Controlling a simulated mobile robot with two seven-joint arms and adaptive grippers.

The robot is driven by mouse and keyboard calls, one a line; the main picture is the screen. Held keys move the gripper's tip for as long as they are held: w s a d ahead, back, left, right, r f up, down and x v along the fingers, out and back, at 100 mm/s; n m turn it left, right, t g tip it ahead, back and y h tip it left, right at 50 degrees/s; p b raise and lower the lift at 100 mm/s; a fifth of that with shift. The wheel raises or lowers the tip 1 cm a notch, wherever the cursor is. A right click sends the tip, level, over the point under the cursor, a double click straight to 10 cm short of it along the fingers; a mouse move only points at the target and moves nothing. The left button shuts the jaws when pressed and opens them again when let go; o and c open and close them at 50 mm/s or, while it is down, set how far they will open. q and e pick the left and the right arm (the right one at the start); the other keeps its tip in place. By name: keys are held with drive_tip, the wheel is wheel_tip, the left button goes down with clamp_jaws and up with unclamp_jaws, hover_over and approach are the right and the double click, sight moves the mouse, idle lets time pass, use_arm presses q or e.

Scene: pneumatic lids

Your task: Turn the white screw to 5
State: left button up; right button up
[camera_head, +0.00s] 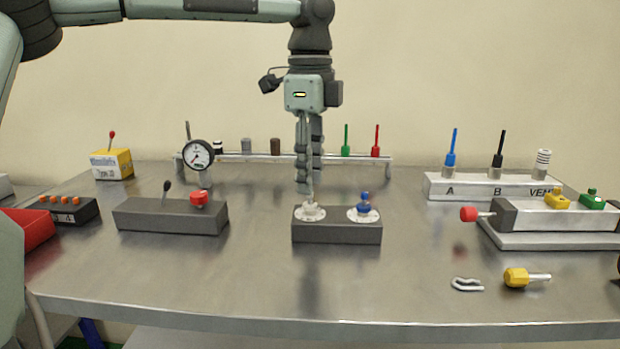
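The white screw (311,211) sits on a round white dial at the left of a dark grey block (337,233) in the middle of the table. The dial's numbers are too small to read. A blue screw (364,207) sits on a second white dial at the right of the same block. My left gripper (306,194) points straight down over the white screw, its fingertips at or just above the screw's top. Its fingers show nearly edge-on, so I cannot tell whether they are open or closed on the screw. My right gripper is out of view.
A dark block with a black lever and red knob (199,197) stands to the left. Behind are a pressure gauge (197,155) and a rail with colored pins (376,141). A metal clip (467,285) and yellow-headed plug (516,277) lie front right. The front middle is clear.

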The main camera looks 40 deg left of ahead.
use_arm(q)
wheel_tip(320, 180, up, 11)
drive_tip(key=shift+f, duration=0.15)
idle(0.6)
